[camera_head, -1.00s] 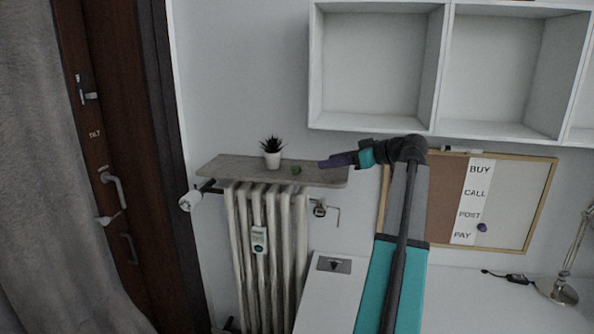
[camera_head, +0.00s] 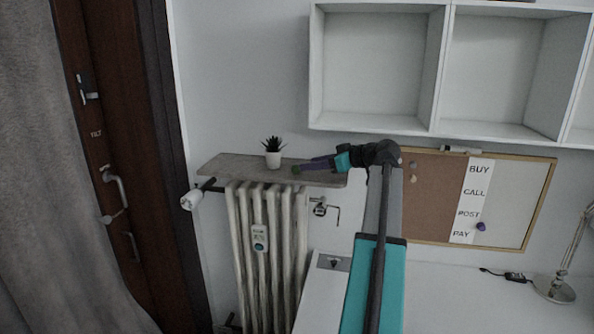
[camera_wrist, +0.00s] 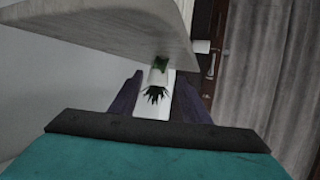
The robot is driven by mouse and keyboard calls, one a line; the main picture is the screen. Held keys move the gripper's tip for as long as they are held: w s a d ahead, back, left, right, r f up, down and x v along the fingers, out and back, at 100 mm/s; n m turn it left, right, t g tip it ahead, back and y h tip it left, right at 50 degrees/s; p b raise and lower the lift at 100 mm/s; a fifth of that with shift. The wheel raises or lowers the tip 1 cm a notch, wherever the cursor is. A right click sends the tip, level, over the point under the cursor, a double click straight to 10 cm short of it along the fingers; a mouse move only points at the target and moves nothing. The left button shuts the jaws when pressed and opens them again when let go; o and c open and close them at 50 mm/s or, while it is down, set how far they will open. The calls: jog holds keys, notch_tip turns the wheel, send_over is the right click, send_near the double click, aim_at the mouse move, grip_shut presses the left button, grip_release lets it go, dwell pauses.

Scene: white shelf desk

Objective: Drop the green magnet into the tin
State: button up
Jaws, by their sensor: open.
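The green magnet (camera_head: 296,170) is on the narrow grey shelf (camera_head: 230,168) above the radiator, just right of the potted plant. My gripper (camera_head: 301,168) reaches in from the right, its purple fingertips at the magnet and partly covering it. In the wrist view, the two dark purple fingers of my gripper (camera_wrist: 160,80) are spread apart. A small green shape, seemingly the magnet (camera_wrist: 161,62), shows between and beyond the tips, at the shelf edge (camera_wrist: 180,45). I cannot tell whether the fingers touch it. I cannot make out a tin in either view.
The plant in a white pot (camera_head: 273,158) stands close left of the magnet. The radiator (camera_head: 265,240) is below the shelf. White wall cubbies (camera_head: 380,122) hang above right. A pinboard (camera_head: 425,200) with a purple magnet (camera_head: 481,226) is right, above a white desk (camera_head: 450,290).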

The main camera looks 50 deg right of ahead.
aim_at(301, 174)
jog(key=shift+w+a+p, duration=0.1)
jog(key=shift+w+p, duration=0.2)
jog(key=shift+w, duration=0.25)
jog(key=shift+p+x, duration=0.75)
jog(key=shift+x, duration=1.35)
jog(key=shift+c, duration=0.5)
grip_shut()
